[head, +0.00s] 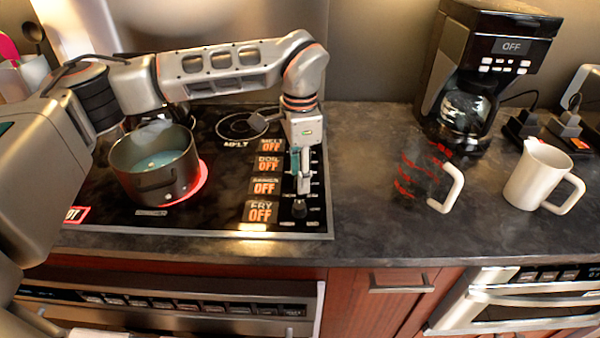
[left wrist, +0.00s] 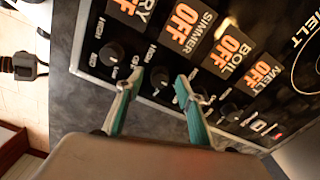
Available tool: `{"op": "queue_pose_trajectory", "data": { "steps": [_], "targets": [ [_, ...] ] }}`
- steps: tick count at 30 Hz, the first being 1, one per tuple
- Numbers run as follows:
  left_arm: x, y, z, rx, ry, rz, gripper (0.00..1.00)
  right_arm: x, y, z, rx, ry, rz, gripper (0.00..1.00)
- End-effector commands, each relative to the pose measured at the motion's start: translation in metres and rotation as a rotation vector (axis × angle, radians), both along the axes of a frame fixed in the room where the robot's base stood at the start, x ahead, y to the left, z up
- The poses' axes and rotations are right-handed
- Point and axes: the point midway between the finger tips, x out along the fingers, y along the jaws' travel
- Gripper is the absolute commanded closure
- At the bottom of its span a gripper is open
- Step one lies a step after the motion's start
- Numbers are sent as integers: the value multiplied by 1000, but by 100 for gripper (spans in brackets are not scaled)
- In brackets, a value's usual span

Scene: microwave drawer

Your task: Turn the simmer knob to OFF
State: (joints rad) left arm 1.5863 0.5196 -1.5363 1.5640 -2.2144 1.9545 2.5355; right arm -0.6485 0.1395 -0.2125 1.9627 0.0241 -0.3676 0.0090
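The simmer knob (left wrist: 160,77) is a small dark knob on the black cooktop panel, seen in the left wrist view. Its display tile (left wrist: 188,25) reads SIMMER OFF in orange; the tile also shows in the head view (head: 264,187). My left gripper (left wrist: 160,82) is open, with one teal-padded finger on each side of the simmer knob. I cannot tell whether either finger touches it. In the head view my left gripper (head: 303,182) points down over the knob row and hides the simmer knob.
The fry knob (left wrist: 110,53) and melt knob (left wrist: 230,111) sit in the same row. A dark pot (head: 157,175) stands on a red-glowing burner ring (head: 203,180). A glass measuring cup (head: 420,175), white mug (head: 540,178) and coffee maker (head: 480,75) stand to the right.

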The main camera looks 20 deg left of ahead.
Motion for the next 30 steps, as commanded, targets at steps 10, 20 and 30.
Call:
{"op": "queue_pose_trajectory", "data": {
  "steps": [10, 20, 30],
  "targets": [
    [0, 0, 4, 0, 1, -1, 63, -1, -2, -2, -4, 3, 2, 100],
    [1, 0, 61, 0, -4, 0, 63, 0, -1, -1, -1, 2, 0, 100],
    [0, 0, 113, 1, 0, 0, 63, 0, 0, -1, 0, 1, 0, 100]
  ]
}}
